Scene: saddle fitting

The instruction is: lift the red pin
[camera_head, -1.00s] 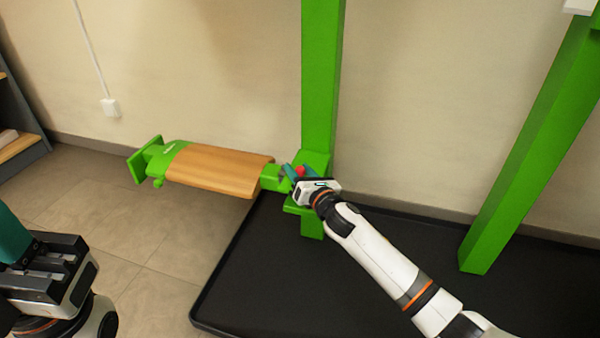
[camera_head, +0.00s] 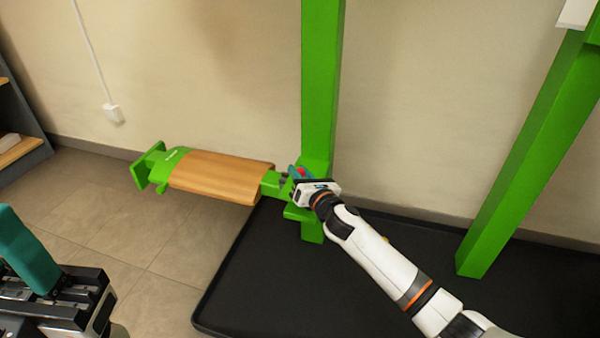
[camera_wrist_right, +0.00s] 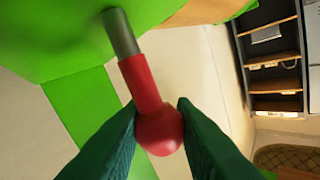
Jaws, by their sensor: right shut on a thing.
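The red pin (camera_wrist_right: 146,92) has a rounded red knob, a red sleeve and a grey shaft. In the right wrist view the teal fingers of my right gripper (camera_wrist_right: 158,128) are shut on its knob. The shaft's grey end overlaps the green metal; whether it sits in a hole cannot be told. In the head view only a bit of the red pin (camera_head: 301,172) shows. My right gripper (camera_head: 300,176) is at the green post where the saddle arm (camera_head: 272,184) meets it. My left gripper (camera_head: 30,252) is at the lower left, away from the pin, its opening unclear.
The saddle has a wooden pad (camera_head: 222,178) and sticks out left from the green post (camera_head: 321,80). Another green post (camera_head: 520,160) stands at the right. A black mat (camera_head: 270,285) lies below. A shelf (camera_head: 25,150) stands at the far left; tiled floor there is clear.

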